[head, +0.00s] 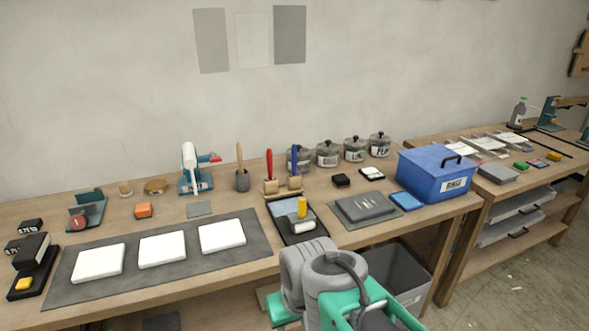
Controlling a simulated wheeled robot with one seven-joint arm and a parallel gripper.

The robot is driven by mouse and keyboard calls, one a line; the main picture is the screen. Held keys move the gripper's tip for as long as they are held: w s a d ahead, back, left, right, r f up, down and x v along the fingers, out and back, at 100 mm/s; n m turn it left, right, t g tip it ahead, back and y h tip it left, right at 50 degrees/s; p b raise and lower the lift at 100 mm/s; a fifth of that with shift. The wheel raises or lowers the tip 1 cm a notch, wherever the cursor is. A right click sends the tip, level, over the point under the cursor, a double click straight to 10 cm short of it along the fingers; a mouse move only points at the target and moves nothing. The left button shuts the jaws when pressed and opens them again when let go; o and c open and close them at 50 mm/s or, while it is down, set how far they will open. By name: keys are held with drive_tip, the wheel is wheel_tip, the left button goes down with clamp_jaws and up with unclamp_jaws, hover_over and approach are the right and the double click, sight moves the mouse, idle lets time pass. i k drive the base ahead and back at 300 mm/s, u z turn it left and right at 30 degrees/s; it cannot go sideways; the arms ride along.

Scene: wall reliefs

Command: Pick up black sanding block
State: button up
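A small black block (341,180) lies on the workbench, in front of the lidded jars and left of a small dark tray with a white item. It looks like the black sanding block, though its surface is too small to read. A larger dark block (31,248) sits at the far left on a black tray, behind a yellow piece. Two small black pieces with white markings, one of them (31,226), lie near it. My grey and green arm shows at the bottom, right of centre, in front of the bench. My gripper's fingers cannot be seen.
A blue bin (437,174) with a black handle stands right of the black block. A grey slab (365,207) and a black tray (291,236) with a roller lie nearer the front. White tiles on a dark mat (72,263) fill the left. A grey bin (402,277) stands below.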

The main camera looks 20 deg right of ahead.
sight(340, 182)
drive_tip(key=z, duration=1.9)
drive_tip(key=i, duration=1.4)
drive_tip(key=u, duration=3.4)
